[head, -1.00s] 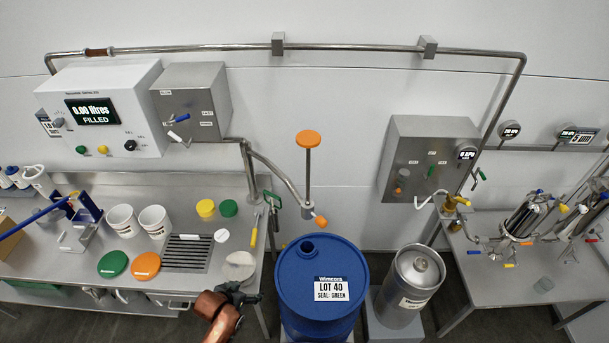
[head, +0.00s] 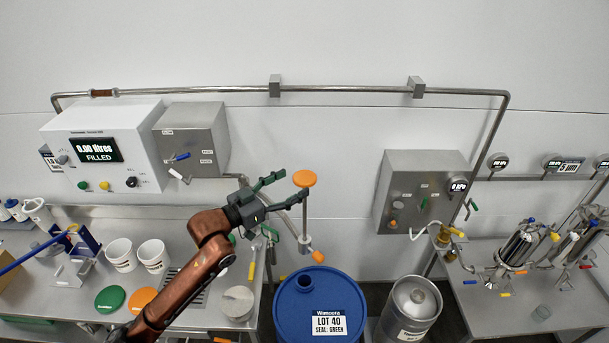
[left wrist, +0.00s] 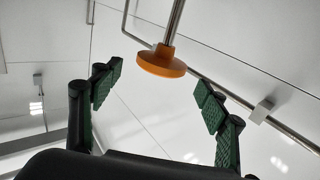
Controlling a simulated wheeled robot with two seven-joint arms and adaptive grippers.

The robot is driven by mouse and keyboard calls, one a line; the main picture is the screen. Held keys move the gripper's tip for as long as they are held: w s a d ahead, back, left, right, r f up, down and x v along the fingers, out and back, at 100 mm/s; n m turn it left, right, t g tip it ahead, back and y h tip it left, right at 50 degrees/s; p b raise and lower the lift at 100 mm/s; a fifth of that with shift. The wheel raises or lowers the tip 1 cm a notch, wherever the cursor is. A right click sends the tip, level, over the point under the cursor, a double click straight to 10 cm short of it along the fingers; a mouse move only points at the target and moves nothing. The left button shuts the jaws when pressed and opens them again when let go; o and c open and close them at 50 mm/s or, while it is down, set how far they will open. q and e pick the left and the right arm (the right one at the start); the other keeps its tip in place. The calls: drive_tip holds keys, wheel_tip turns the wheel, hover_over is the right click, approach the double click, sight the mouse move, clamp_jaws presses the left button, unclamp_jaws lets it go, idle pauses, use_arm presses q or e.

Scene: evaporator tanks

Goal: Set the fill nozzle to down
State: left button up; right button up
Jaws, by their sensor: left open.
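The fill nozzle has an orange round knob (head: 304,179) on top of an upright steel rod (head: 304,213). An orange piece (head: 318,256) sits low at its right, above the blue drum (head: 320,311). The knob stands high above the drum. My left gripper (head: 291,186) is open and empty, just left of the knob, its fingers pointing right. In the left wrist view, the orange knob (left wrist: 161,64) appears between the open fingers (left wrist: 158,93), a little beyond their tips. I cannot tell whether a finger touches the rod. My right gripper is out of view.
The white filler box (head: 100,150) reads 0.00 litres, FILLED. A grey valve box (head: 190,140) stands beside it. A bench with buckets (head: 121,254) and lids lies at left. A steel keg (head: 410,308) stands right of the drum.

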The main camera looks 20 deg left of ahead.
sight(305, 176)
use_arm(q)
drive_tip(key=p+x, duration=0.1)
drive_tip(key=x, duration=0.4)
drive_tip(key=shift+w+d, duration=0.2)
drive_tip(key=shift+w, duration=0.05)
drive_tip(key=shift+c, duration=0.3)
drive_tip(key=c, duration=1.7)
drive_tip(key=shift+o, duration=0.2)
drive_tip(key=shift+f, duration=0.5)
wheel_tip(305, 176, down, 24)
drive_tip(key=b, duration=1)
drive_tip(key=shift+f, duration=0.2)
drive_tip(key=shift+f+b, duration=0.35)
drive_tip(key=shift+f, duration=0.1)
drive_tip(key=shift+s+f, duration=0.1)
